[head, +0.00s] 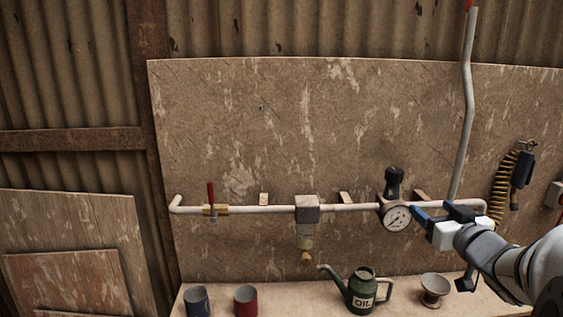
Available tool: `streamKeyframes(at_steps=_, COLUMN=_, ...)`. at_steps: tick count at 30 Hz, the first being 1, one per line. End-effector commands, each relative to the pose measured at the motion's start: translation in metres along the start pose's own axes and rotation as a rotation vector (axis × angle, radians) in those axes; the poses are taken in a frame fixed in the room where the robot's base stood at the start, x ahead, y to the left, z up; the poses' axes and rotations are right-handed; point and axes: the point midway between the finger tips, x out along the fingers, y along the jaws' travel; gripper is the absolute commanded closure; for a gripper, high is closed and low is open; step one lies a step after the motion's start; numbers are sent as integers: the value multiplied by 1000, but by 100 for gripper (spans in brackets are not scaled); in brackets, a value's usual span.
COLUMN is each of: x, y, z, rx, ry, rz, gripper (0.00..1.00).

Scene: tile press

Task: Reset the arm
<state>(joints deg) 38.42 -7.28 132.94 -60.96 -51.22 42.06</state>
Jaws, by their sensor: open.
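My gripper (430,211) is in the right part of the head view, at the end of my arm, which comes in from the lower right. Its blue fingers are apart, and I see nothing held between them. The fingers are close to the round pressure gauge (397,218) and its dark knob (394,179) on the white pipe (260,209). I cannot tell whether a finger touches the gauge. The gripper covers part of the pipe's right end.
A red-handled valve (212,205) and a filter unit (306,222) sit on the pipe. Below, a shelf (275,292) bears a blue cup (196,301), a red cup (246,300), a green oil can (361,291) and a metal funnel-like cup (433,288). A yellow coiled hose (502,185) hangs right.

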Motion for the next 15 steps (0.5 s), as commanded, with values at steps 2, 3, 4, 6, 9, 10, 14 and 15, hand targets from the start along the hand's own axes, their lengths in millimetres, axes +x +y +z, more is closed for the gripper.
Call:
streamKeyframes(at_steps=2, x=1, y=-2, z=1, rx=-12, ry=-21, rz=42, gripper=35)
streamKeyframes(at_steps=3, x=2, y=-2, z=2, rx=-15, ry=-35, rz=66, gripper=35)
streamKeyframes(at_steps=4, x=2, y=-2, z=3, rx=-19, ry=-47, rz=86, gripper=35)
streamKeyframes(at_steps=6, x=1, y=-4, z=6, rx=-26, ry=-80, rz=131, gripper=35)
streamKeyframes(at_steps=9, x=-3, y=-9, z=14, rx=-30, ry=-147, rz=205, gripper=35)
streamKeyframes(at_steps=10, x=-4, y=-11, z=18, rx=-29, ry=-173, rz=227, gripper=35)
streamKeyframes(at_steps=14, x=-21, y=-29, z=40, rx=-15, ry=-331, rz=314, gripper=35)
streamKeyframes(at_steps=15, x=-29, y=-36, z=49, rx=-7, ry=-388, rz=331, gripper=35)
